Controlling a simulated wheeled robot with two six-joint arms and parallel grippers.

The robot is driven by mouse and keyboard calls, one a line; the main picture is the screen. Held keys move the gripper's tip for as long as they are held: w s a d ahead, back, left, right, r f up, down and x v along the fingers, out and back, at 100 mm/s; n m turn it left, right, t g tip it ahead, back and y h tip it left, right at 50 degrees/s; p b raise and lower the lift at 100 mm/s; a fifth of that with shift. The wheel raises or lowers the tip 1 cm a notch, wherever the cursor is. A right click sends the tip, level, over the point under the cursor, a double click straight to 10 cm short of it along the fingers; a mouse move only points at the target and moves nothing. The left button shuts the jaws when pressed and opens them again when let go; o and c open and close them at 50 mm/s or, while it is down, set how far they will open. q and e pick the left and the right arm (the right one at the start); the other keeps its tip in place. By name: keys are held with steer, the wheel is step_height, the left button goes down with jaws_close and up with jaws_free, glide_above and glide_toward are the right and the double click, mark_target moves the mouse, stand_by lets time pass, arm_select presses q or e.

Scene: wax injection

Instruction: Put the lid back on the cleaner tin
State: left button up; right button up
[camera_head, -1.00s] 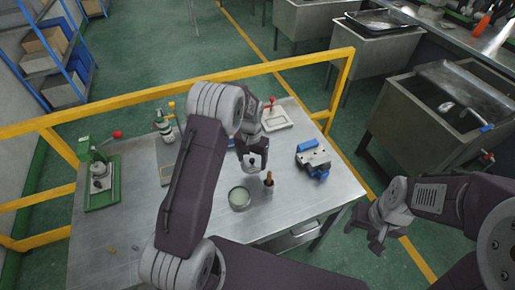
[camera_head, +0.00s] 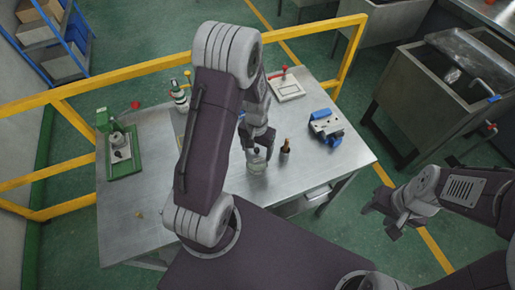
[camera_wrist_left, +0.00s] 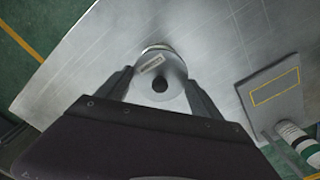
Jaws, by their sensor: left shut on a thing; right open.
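The cleaner tin (camera_head: 257,168) stands on the steel table, with its top mostly hidden by my left gripper in the head view. The lid (camera_wrist_left: 166,99) is a grey disc with a dark knob, between my left fingers in the left wrist view. My left gripper (camera_head: 258,148) is shut on the lid and holds it right over the tin. A pale rim shows just beyond the lid's far edge in the wrist view. I cannot tell whether the lid touches the tin. My right gripper (camera_head: 384,213) is open and empty, off the table's right side.
A dark pot with a brown-handled tool (camera_head: 285,151) stands close to the tin's right. A blue and grey vice (camera_head: 325,126) is farther right. A green press (camera_head: 121,152) stands at the left. A bottle (camera_head: 180,97) and a red-handled frame (camera_head: 287,87) are at the back. The front-left tabletop is mostly clear.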

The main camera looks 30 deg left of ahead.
mark_target(257, 157)
arm_select(q)
step_height(257, 157, down, 4)
steer(key=b, duration=0.3)
steer(key=shift+r, duration=0.1)
steer(key=shift+f+b, duration=0.5)
steer(key=shift+f, duration=0.35)
steer(key=shift+r+p, duration=0.15)
steer(key=shift+p, duration=0.2)
steer(key=shift+f, duration=0.2)
stand_by(0.6)
stand_by(0.4)
steer(key=o, duration=1.4)
